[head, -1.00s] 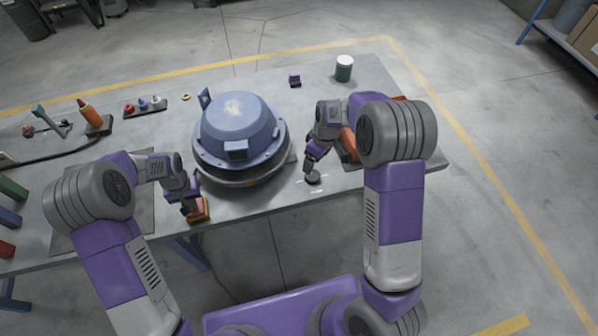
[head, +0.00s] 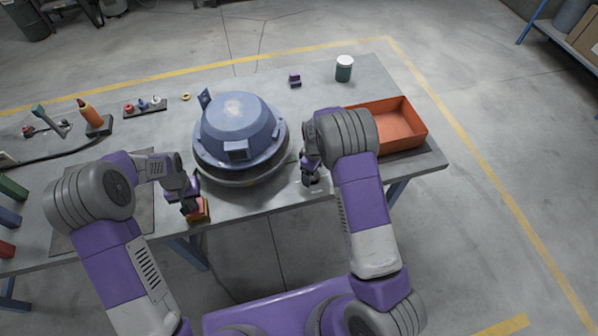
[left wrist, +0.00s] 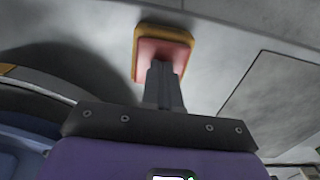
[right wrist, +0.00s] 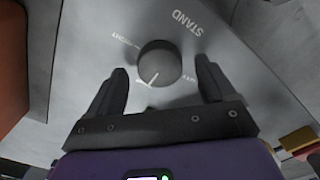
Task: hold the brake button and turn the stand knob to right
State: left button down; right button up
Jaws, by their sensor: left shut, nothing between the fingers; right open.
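The brake button is a red pad on a yellow base (head: 201,215) at the table's front edge; the left wrist view shows its red top (left wrist: 150,50). My left gripper (head: 189,207) is shut and empty, its fingertips (left wrist: 162,68) over the red top, seemingly touching it. The stand knob (right wrist: 160,60) is a dark round knob with a white pointer line, on a grey surface lettered STAND. My right gripper (right wrist: 163,68) is open, with one finger on each side of the knob, apart from it. In the head view my right gripper (head: 311,180) hides most of the knob.
A large blue hood (head: 238,125) stands on the table between my arms. An orange tray (head: 412,125) is at the right end. Tools lie at the left.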

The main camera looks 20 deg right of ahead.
pick_arm(q)
jog(key=shift+s+f, duration=0.2)
pick_arm(e)
jog(key=shift+f, duration=0.55)
jog(key=c, duration=1.1)
